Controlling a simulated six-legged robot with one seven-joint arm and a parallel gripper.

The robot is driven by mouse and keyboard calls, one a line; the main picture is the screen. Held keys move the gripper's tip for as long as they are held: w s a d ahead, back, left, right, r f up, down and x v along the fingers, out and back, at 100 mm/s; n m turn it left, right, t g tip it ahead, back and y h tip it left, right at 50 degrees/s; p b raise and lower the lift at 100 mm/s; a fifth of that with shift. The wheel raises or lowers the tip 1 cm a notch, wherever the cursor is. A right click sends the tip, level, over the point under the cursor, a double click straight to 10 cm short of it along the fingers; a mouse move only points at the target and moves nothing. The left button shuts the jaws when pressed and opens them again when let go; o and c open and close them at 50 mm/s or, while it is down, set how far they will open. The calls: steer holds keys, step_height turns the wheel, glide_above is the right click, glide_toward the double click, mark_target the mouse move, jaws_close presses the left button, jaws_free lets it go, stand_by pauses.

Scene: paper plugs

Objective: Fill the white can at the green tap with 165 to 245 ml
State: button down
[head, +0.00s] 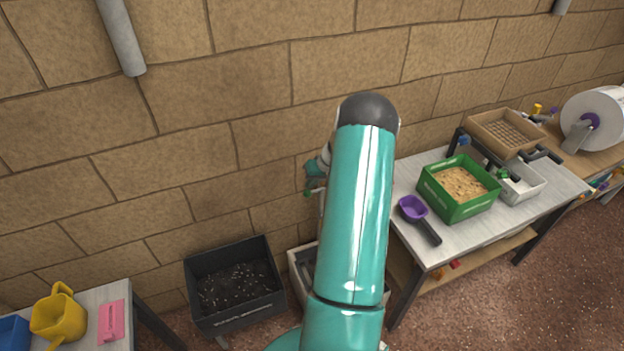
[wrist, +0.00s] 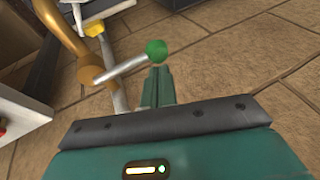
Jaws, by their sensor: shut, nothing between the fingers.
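The green tap shows in the wrist view as a brass body (wrist: 90,70) with a grey lever (wrist: 122,69) ending in a green ball (wrist: 156,50). My gripper (wrist: 158,72) is shut and empty, its fingertips just at or below the green ball. I cannot tell whether they touch it. In the head view my arm hides most of the tap area. Only a small teal and green part shows beside the arm, against the wall. I cannot make out the white can for certain in either view.
A pale basin (head: 299,272) is partly behind my arm, next to a black bin (head: 235,317) of dark soil. A yellow jug (head: 60,317) stands at lower left. The right table holds a green tray (head: 447,207), a purple scoop (head: 413,208) and a white tub (head: 527,183).

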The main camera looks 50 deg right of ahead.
mark_target(308, 190)
steer(key=shift+w+a+f+g+h, duration=0.3)
steer(key=shift+a+f+g+h, duration=0.15)
steer(key=shift+f+g+h, duration=0.2)
steer(key=shift+a+f+n+g+h, duration=0.15)
steer(key=shift+f+n+g+h, duration=0.25)
steer(key=shift+f+h, duration=0.65)
steer(key=shift+f, duration=0.15)
steer(key=shift+s+a+f, duration=0.15)
steer(key=shift+a+f, duration=0.05)
steer(key=shift+f, duration=0.05)
stand_by(1.5)
steer(key=v, duration=1.4)
steer(key=shift+w+d+r, duration=0.25)
steer(key=shift+w, duration=0.1)
